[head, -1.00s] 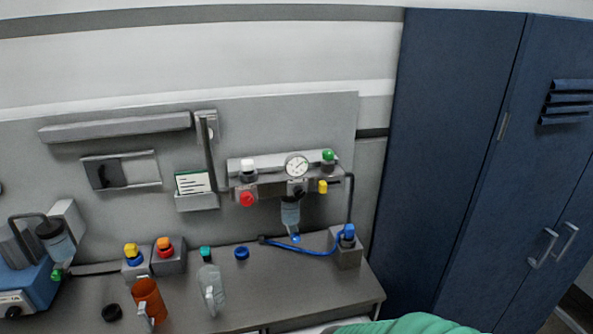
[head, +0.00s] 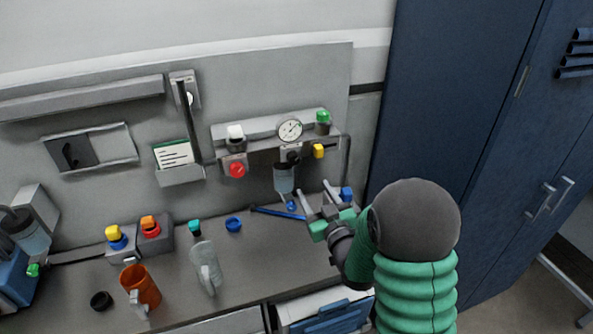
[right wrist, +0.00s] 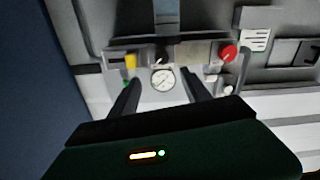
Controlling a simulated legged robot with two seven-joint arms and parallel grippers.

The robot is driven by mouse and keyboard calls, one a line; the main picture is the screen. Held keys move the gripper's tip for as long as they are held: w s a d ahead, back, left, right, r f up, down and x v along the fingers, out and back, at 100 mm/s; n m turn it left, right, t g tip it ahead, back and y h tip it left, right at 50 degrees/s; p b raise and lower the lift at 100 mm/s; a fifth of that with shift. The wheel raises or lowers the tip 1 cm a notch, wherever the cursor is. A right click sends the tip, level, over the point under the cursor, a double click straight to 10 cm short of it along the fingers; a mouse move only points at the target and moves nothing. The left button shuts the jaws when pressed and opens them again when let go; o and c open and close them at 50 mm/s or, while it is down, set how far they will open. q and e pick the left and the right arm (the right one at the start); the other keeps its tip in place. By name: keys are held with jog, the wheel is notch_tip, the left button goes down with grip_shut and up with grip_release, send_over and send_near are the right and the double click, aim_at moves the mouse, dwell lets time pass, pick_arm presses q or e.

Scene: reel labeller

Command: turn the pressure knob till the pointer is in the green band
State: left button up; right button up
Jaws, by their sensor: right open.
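The pressure gauge (head: 290,130) is a round white dial on the grey regulator unit on the back panel. Its pointer is a thin dark line; the green band is too small to make out. A small black knob (head: 293,157) sits just below the gauge. My right gripper (head: 318,192) is open and empty, below and slightly right of the knob, apart from it. In the right wrist view the picture is upside down, and the gauge (right wrist: 162,80) shows between the two open fingers, with the knob (right wrist: 160,62) just above it. My left gripper is not in view.
Near the knob are a yellow knob (head: 318,151), a red knob (head: 237,170), a green cap (head: 323,117) and a clear bowl (head: 284,178) hanging below. A blue-capped block (head: 346,194) is by my gripper.

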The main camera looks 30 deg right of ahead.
aim_at(295, 162)
jog(key=p+x, duration=0.1)
jog(key=x, duration=0.5)
jog(key=p+x, duration=0.2)
jog(key=x, duration=0.5)
jog(key=shift+w+a+f, duration=0.1)
jog(key=shift+f, duration=0.15)
jog(key=shift+w, duration=0.2)
jog(key=shift+w+f, duration=0.1)
jog(key=shift+w, duration=0.15)
jog(key=c, duration=0.4)
grip_shut()
